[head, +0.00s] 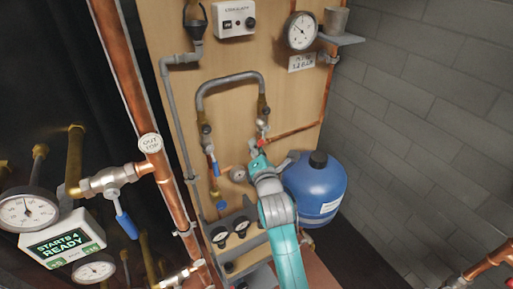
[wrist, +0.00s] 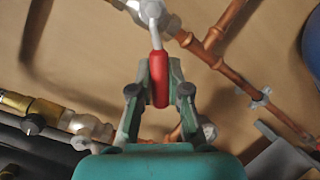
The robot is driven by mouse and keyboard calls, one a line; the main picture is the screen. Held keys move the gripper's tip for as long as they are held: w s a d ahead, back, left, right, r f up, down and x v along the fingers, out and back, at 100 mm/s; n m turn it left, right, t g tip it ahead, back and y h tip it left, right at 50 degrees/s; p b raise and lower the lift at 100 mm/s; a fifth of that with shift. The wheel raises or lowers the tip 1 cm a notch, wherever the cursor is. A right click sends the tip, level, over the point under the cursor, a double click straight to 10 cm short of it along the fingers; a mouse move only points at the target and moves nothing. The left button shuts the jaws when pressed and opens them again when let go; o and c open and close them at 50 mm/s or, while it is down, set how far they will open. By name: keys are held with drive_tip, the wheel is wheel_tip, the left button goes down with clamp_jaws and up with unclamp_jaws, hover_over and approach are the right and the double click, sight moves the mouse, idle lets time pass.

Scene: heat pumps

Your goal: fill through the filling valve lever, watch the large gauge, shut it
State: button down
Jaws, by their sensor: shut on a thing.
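The filling valve lever, with a red grip (wrist: 158,78), shows in the wrist view between my fingers. Its pale stem runs up to a silver valve body (wrist: 152,12). My gripper (wrist: 160,90) is shut on the red grip. In the head view my gripper (head: 260,160) is at the valve on the wooden board, with a bit of red (head: 261,142) showing at its tip. The large gauge (head: 300,31) is at the board's upper right, white-faced with a dark needle. Its reading is too small to tell. A label plate (head: 302,63) sits below it.
A blue tank (head: 315,188) stands right beside my arm. A blue-handled valve (head: 213,165) and a small gauge (head: 238,174) are left of my gripper. Copper pipe (head: 150,150), another gauge (head: 27,208) and a lit display (head: 64,246) are at the left.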

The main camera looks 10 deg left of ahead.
drive_tip(key=r+m, duration=0.1)
drive_tip(key=m+g, duration=0.1)
drive_tip(key=m, duration=0.1)
drive_tip(key=shift+s+a+r, duration=0.2)
drive_tip(key=shift+a+r, duration=0.1)
drive_tip(key=shift+r, duration=0.05)
drive_tip(key=shift+s+a+r+m+g, duration=0.15)
drive_tip(key=shift+r+m+g, duration=0.7)
drive_tip(key=shift+m, duration=0.75)
drive_tip(key=shift+r, duration=0.2)
drive_tip(key=c, duration=1.1)
unclamp_jaws()
drive_tip(key=v, duration=1.2)
drive_tip(key=shift+f, duration=0.25)
